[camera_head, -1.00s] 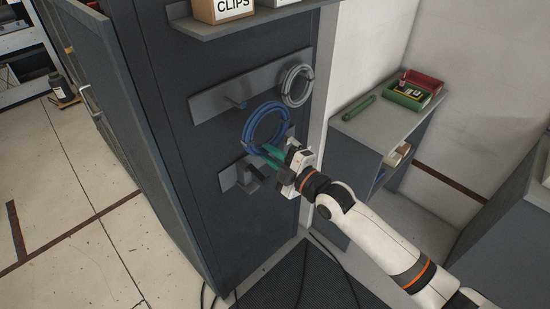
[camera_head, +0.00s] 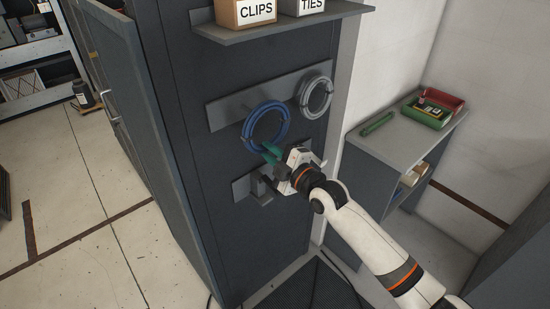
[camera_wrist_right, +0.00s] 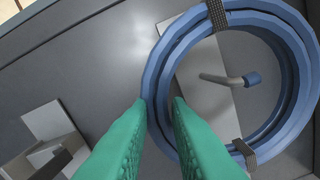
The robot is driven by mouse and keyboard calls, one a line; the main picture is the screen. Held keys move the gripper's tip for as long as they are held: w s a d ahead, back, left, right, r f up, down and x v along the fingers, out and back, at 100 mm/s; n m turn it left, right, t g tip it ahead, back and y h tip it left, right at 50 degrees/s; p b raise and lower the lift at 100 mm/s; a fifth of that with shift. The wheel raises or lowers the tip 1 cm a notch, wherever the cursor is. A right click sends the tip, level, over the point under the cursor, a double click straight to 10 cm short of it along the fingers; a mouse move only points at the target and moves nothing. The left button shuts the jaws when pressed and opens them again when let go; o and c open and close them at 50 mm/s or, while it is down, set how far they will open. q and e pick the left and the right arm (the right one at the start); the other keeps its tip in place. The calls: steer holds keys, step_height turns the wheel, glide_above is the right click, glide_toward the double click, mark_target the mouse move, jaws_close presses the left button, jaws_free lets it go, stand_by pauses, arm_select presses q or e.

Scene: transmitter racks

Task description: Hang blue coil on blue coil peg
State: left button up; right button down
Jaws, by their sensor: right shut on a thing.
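The blue coil (camera_head: 285,119) is in front of the rack panel in the head view, bound with dark ties. My right gripper (camera_head: 270,153) has its green fingers shut on the coil's lower edge. In the right wrist view the coil (camera_wrist_right: 157,72) fills the right side, with the green fingers (camera_wrist_right: 160,105) at its lower left. I cannot tell whether the tip has passed through the ring. In the head view the peg is not clear behind the coil. My left gripper is out of view.
A grey coil (camera_head: 303,97) hangs at the right of the upper grey plate (camera_head: 222,116). A lower bracket plate (camera_head: 242,190) sits beneath. A shelf (camera_head: 235,37) with boxes juts out above. A side cabinet (camera_head: 398,136) with trays stands at the right.

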steer(key=shift+w+a+f+b, duration=0.4)
steer(key=shift+w+a+b, duration=0.2)
steer(key=shift+w+b, duration=0.25)
steer(key=shift+w+a+f+b, duration=0.35)
steer(key=shift+w+a+b, duration=0.2)
steer(key=shift+w+b, duration=0.3)
steer(key=shift+w+a+f+b, duration=0.4)
steer(key=shift+w+a+b, duration=0.2)
steer(key=shift+w+b, duration=0.25)
steer(key=shift+s, duration=0.1)
steer(key=c, duration=1.3)
jaws_free()
steer(key=shift+f, duration=0.1)
steer(key=shift+f, duration=0.1)
